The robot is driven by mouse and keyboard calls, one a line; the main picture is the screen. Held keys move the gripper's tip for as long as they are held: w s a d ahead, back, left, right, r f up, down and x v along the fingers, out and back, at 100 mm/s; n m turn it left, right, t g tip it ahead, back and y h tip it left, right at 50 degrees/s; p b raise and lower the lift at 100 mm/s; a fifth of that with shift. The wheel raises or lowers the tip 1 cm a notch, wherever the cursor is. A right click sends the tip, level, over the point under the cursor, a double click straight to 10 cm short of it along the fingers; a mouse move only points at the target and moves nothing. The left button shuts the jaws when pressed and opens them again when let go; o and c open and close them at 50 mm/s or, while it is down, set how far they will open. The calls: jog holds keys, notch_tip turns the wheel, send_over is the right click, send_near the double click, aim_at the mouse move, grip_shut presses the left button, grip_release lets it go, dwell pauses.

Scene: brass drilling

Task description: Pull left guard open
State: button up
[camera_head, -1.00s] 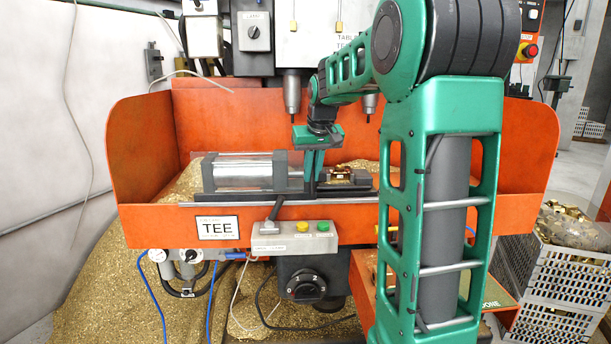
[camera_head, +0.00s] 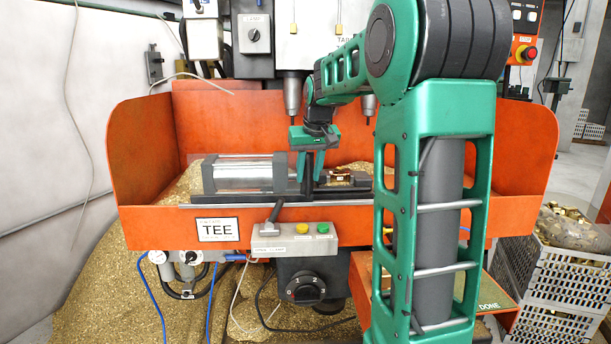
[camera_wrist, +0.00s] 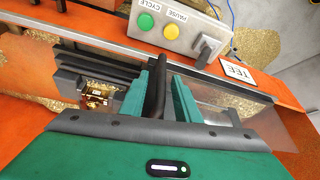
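The left guard is a clear pane, seen in the wrist view (camera_wrist: 216,90) beside my fingers and faint in the head view. A dark upright handle (camera_wrist: 155,88) stands between my two green fingers in the wrist view. My gripper (camera_head: 310,168) points down over the vise area and also shows in the wrist view (camera_wrist: 162,92). Its fingers are apart, one on each side of the handle. The left finger in the wrist view looks close to the handle, and a narrow gap shows towards the right finger. Contact at the handle is hard to see.
An orange tray wall (camera_head: 145,150) surrounds the machine. A metal cylinder (camera_head: 235,177) lies left of my gripper, and a brass part (camera_head: 340,176) sits to its right. A control box (camera_head: 293,240) is in front. Drill spindles (camera_head: 293,98) hang above.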

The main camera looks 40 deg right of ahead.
jog(key=v, duration=1)
jog(key=shift+r, duration=0.2)
jog(key=shift+a, duration=0.1)
jog(key=s+a+f+g, duration=0.1)
jog(key=s+a+f, duration=0.3)
jog(key=s+f, duration=0.4)
jog(key=s+a+f+m+g+y, duration=0.1)
jog(key=s+a+f, duration=0.3)
jog(key=s+f, duration=0.4)
jog(key=s+a+f+g+y, duration=0.1)
jog(key=s+a+f, duration=0.3)
jog(key=s+f, duration=0.4)
jog(key=s+g, duration=0.1)
jog(key=s, duration=0.5)
jog(key=shift+s+a+m, duration=0.3)
jog(key=shift+w+f, duration=0.3)
jog(key=shift+w, duration=0.35)
